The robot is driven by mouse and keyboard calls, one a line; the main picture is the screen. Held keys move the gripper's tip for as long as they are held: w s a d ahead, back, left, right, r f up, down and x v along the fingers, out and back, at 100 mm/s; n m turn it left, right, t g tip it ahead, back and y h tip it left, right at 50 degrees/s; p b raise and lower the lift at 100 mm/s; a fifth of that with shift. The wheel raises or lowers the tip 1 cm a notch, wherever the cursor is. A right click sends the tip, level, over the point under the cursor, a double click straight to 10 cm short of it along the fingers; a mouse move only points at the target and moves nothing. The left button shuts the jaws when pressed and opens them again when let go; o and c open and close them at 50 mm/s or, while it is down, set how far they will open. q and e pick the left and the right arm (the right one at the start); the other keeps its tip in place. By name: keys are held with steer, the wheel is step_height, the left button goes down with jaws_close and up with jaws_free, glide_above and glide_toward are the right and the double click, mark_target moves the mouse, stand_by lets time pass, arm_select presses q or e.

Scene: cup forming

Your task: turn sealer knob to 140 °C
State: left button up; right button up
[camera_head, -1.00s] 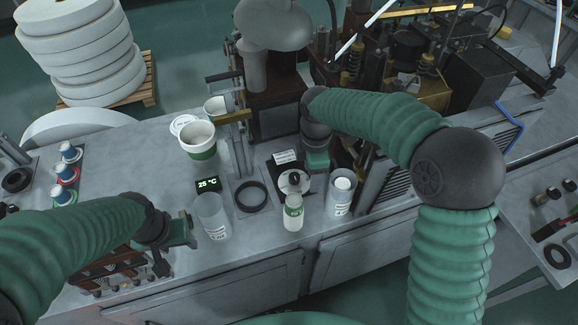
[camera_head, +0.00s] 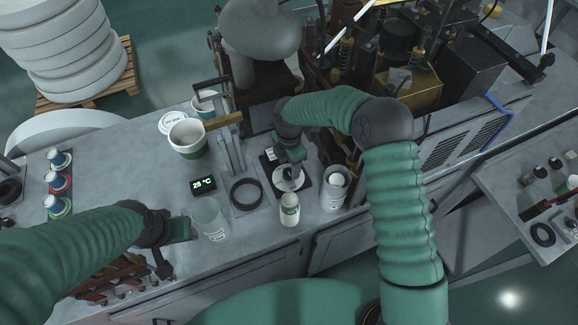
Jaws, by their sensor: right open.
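The sealer knob sits on a round white dial (camera_head: 289,180) on a dark plate in the middle of the bench. My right gripper (camera_head: 288,170) is over the dial, pointing down; it is open, and it hides most of the knob. I cannot tell whether its fingers touch the knob. The display (camera_head: 203,185) to the left of the dial reads 25 °C. My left gripper (camera_head: 190,229) is at the lower left, near a clear cup and apart from the dial; its finger opening is not clear.
A white bottle (camera_head: 290,210) stands just in front of the dial. A clear cup (camera_head: 209,219) and another container (camera_head: 334,190) stand either side of it. A black ring (camera_head: 246,194) lies left of the dial. A white-green cup (camera_head: 188,138) stands farther back.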

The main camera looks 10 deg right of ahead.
mark_target(288, 172)
steer(key=f, duration=0.2)
steer(key=shift+w+a+f, duration=0.15)
steer(key=shift+w+f, duration=0.05)
steer(key=shift+f, duration=0.15)
steer(key=shift+s+a+f+p, duration=0.1)
steer(key=shift+f+p, duration=0.1)
steer(key=shift+p, duration=0.1)
steer(key=shift+s+a+r, duration=0.1)
steer(key=shift+s+a, duration=0.05)
steer(key=shift+s, duration=0.2)
steer(key=shift+c, duration=0.3)
steer(key=shift+w+d, duration=0.2)
steer(key=c, duration=0.7)
jaws_close()
